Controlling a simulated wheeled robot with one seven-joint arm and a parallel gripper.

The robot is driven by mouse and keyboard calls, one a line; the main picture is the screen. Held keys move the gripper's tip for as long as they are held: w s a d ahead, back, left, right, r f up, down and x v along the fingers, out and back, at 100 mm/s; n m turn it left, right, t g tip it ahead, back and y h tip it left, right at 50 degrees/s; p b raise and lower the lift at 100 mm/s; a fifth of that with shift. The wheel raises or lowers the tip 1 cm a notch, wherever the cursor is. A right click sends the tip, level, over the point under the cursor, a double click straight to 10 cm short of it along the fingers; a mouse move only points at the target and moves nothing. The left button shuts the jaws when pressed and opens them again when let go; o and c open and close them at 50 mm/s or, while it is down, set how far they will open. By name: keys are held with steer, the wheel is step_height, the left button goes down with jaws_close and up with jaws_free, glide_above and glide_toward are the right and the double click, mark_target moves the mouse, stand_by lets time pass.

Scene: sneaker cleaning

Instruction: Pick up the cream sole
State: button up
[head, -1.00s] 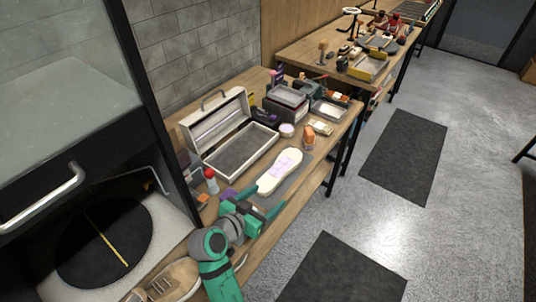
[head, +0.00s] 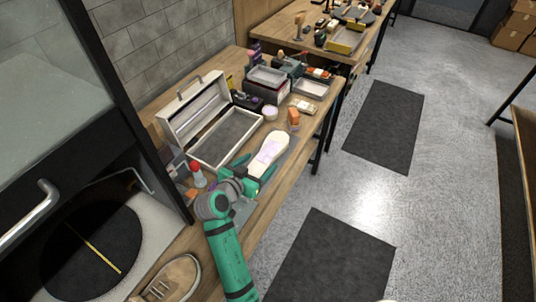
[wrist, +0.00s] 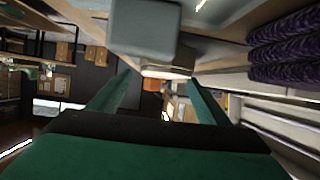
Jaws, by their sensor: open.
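The cream sole (head: 271,146), with a pale lilac patch, lies lengthwise on a dark grey mat (head: 292,146) on the bench in the head view. My gripper (head: 256,168) is at the sole's near end, with its green fingers spread on either side of that end. No grip on the sole shows, and I cannot tell whether a finger touches it. In the wrist view my gripper (wrist: 160,85) has its two fingers wide apart. A blurred grey block fills the upper middle there, and I cannot make out the sole with certainty.
An open metal case (head: 225,135) stands left of the sole. A red-capped bottle (head: 197,174) is left of my gripper. An orange bottle (head: 293,117) and a round jar (head: 270,113) stand beyond the sole. A tan sneaker (head: 172,279) is at the near end. The right-hand floor is open.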

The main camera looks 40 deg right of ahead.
mark_target(267, 156)
steer(key=shift+x, duration=1.45)
steer(key=shift+w, duration=0.1)
steer(key=c, duration=1.2)
steer(key=shift+c, duration=0.2)
